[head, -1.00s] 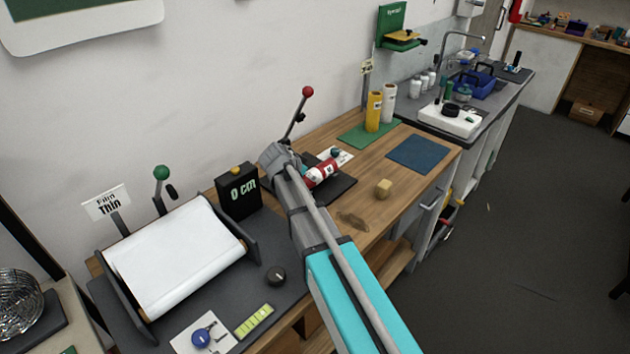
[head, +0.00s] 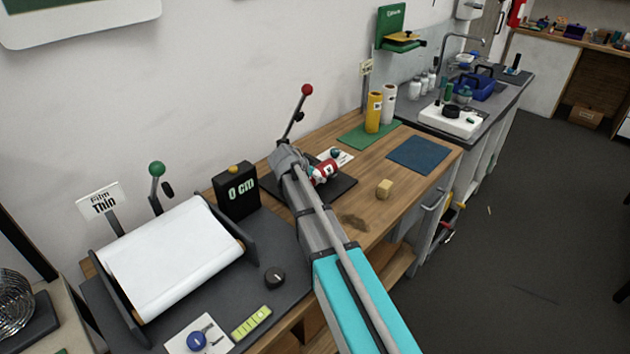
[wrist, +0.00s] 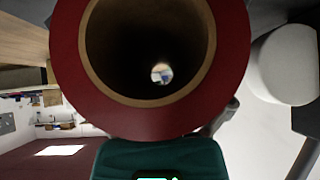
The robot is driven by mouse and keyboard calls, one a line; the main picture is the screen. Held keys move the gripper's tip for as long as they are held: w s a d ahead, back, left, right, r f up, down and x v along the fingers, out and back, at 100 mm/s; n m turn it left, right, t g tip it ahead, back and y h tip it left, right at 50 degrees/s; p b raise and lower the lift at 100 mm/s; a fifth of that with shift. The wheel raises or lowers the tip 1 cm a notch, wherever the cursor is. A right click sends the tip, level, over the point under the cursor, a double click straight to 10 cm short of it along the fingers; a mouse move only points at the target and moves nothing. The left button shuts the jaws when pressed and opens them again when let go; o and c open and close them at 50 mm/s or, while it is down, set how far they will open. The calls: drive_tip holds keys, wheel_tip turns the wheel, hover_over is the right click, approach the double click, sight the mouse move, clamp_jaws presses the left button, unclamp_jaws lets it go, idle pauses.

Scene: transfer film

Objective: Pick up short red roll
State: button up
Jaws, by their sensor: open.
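The short red roll (head: 325,170) lies on a dark board on the wooden bench, partly covered by my arm in the head view. In the wrist view one end of the roll (wrist: 235,40) fills the upper middle, very close: a dark red ring around a tan core, with its hollow seen through. My gripper (head: 296,163) is at the roll's left end in the head view. Its fingers are hidden there, so contact cannot be seen. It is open. A dark teal block (wrist: 160,160) shows below the roll in the wrist view.
A red-knobbed lever (head: 306,90) stands behind the roll. A yellow roll (head: 373,112), blue mat (head: 420,154) and tan block (head: 384,188) are on the right.

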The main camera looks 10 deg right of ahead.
drive_tip(key=shift+w+d+f, duration=0.2)
drive_tip(key=shift+d+f, duration=0.05)
drive_tip(key=shift+f, duration=0.1)
idle(0.4)
drive_tip(key=c, duration=1.2)
drive_tip(key=shift+o, duration=0.2)
drive_tip(key=shift+r, duration=0.15)
drive_tip(key=shift+r+p, duration=0.9)
drive_tip(key=shift+r, duration=0.05)
drive_tip(key=s+r+p, duration=1.1)
drive_tip(key=s, duration=0.3)
drive_tip(key=shift+a, duration=0.35)
